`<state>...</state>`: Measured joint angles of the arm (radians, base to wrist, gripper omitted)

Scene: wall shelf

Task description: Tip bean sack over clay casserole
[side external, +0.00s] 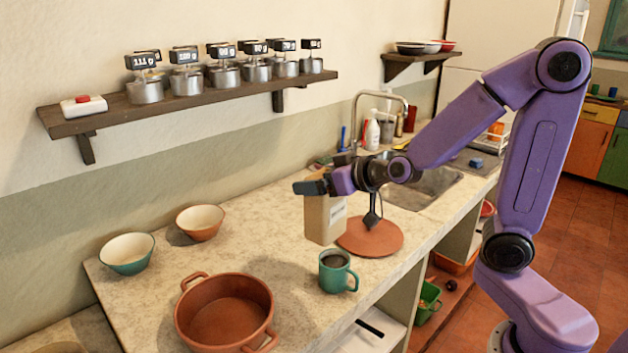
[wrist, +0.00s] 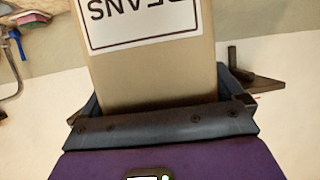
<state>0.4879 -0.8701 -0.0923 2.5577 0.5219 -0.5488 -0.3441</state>
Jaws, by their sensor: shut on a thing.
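The bean sack (side external: 321,224) is a tan, box-like bag standing upright over the counter, left of the round clay lid. I cannot tell whether its base touches the counter. In the wrist view the sack (wrist: 150,75) shows a white label reading BEANS upside down. My gripper (side external: 326,187) is shut on the sack near its top, and its dark jaws (wrist: 162,105) flank it in the wrist view. The clay casserole (side external: 222,319) is a wide, open, two-handled reddish pot at the front left. It looks empty and stands apart from the sack.
A teal mug (side external: 338,274) with dark contents stands between casserole and lid (side external: 371,238). A green bowl (side external: 127,254) and a terracotta bowl (side external: 200,223) sit behind the casserole. A wall shelf (side external: 200,104) above holds several labelled metal canisters and a red-buttoned box.

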